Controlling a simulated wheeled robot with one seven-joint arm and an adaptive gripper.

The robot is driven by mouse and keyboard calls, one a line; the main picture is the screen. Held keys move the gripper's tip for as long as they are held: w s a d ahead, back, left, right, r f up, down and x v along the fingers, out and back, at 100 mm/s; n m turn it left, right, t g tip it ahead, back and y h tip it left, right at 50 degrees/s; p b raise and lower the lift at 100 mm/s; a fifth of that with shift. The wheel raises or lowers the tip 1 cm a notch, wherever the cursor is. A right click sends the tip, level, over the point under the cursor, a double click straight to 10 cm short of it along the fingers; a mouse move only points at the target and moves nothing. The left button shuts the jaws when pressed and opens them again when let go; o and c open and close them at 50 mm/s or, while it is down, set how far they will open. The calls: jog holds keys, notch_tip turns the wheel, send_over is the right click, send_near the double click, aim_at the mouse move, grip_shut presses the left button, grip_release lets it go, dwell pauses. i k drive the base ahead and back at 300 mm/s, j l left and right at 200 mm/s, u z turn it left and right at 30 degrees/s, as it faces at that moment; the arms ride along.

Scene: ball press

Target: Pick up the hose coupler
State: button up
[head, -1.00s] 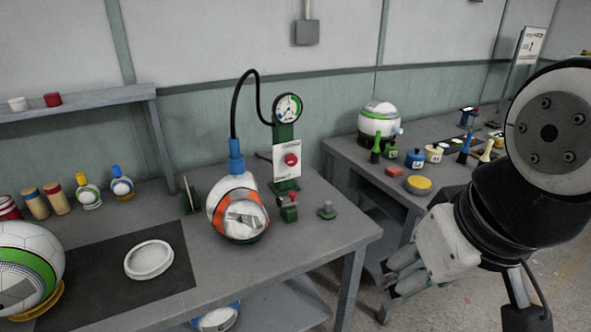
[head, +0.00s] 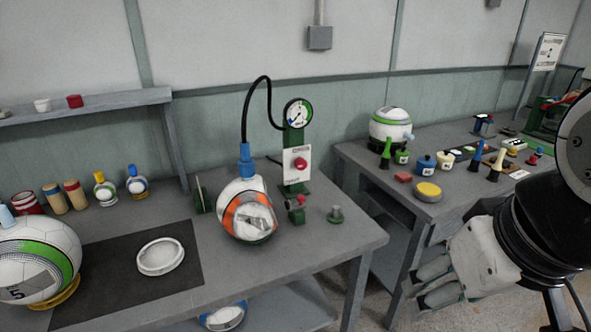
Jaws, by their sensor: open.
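The blue hose coupler (head: 246,158) sits upright on top of a white, orange and green ball (head: 247,218) on the near table. A black hose (head: 259,82) arches from its top toward the gauge stand. My gripper (head: 422,285) is at the lower right, in front of the gap between the tables, well to the right of the coupler and lower in the picture. Its fingers point left; it is open, with nothing seen between them.
A green gauge stand (head: 293,140) with a red button is right of the ball. A white ring (head: 160,256) lies on a dark mat. The right table (head: 460,205) is crowded.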

aim_at(246, 164)
jog(key=i+j+u, duration=0.35)
jog(key=i, duration=0.35)
jog(key=i+u, duration=0.35)
jog(key=i, duration=0.4)
